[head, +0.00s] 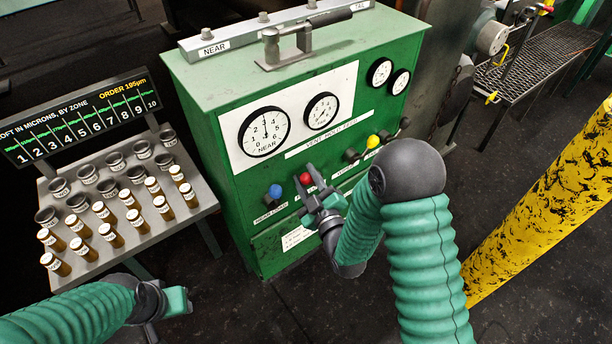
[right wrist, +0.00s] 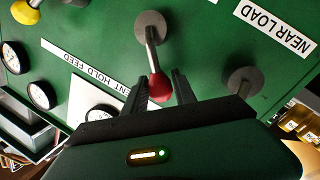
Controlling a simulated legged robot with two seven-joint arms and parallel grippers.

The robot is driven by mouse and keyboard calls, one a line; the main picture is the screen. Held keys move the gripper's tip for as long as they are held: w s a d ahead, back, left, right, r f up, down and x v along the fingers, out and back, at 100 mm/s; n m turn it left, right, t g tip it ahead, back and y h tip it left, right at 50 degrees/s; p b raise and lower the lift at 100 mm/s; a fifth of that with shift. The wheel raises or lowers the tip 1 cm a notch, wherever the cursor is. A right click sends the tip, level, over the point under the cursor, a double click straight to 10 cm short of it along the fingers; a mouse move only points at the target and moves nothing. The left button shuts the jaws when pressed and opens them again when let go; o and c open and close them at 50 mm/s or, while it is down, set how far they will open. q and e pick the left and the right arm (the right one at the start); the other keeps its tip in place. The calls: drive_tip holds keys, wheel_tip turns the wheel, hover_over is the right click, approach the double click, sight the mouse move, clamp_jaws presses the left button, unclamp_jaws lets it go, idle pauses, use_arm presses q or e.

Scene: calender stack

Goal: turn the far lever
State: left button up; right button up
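The green machine cabinet (head: 215,95) has a row of levers low on its front. One with a red knob (head: 304,178) is at my right gripper (head: 308,180). In the right wrist view the red knob (right wrist: 159,87) sits between the spread fingers of that gripper (right wrist: 161,85), its stem running up to a grey pivot (right wrist: 150,25). I cannot tell whether the fingers touch it. A blue-knobbed lever (head: 275,191) is to its left, a yellow-knobbed one (head: 373,141) to its right. My left gripper (head: 172,302) is low at the left, apart from the cabinet, its opening unclear.
Gauges (head: 264,131) are above the levers, and a metal handle (head: 300,40) is on the cabinet top. A rack (head: 130,243) with several brown vials and dark cups stands at left. A yellow and black post (head: 550,205) is at right. Dark floor lies in front.

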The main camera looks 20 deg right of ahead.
drive_tip(key=shift+w, duration=0.1)
clamp_jaws()
idle(1.0)
